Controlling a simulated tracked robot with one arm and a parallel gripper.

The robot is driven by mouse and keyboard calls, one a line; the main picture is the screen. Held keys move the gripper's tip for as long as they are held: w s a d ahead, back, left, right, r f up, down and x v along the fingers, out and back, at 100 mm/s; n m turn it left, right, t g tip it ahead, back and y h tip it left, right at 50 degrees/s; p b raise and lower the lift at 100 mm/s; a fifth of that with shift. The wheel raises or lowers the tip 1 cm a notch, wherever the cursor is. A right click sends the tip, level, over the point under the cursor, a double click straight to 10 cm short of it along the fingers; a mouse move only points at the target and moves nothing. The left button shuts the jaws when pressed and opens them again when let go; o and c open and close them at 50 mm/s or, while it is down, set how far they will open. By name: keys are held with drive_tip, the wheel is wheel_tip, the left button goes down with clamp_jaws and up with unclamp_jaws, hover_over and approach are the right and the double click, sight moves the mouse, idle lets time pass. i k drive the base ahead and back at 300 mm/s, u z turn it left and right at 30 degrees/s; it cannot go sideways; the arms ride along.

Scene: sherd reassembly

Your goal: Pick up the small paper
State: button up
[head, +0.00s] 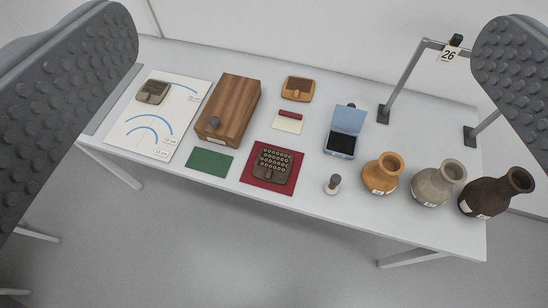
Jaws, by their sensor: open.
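A small cream paper (287,124) lies flat near the middle of the white table. A dark red rounded piece (291,114) lies along its far edge and hides part of it. My gripper (306,35) is open and empty. Its two grey studded fingers frame the left and right of the view, wide apart, with the table beyond and below them. Neither finger touches anything on the table.
A wooden box (230,105) stands left of the paper, and an orange sherd (297,88) lies behind it. A red mat (256,178) with a dark studded sherd (273,163) lies in front. A blue open box (346,122), three jugs (383,172) and a metal frame (403,85) stand right.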

sight(284, 121)
drive_tip(key=u, duration=0.55)
drive_tip(key=i, duration=1.5)
drive_tip(key=z, duration=0.5)
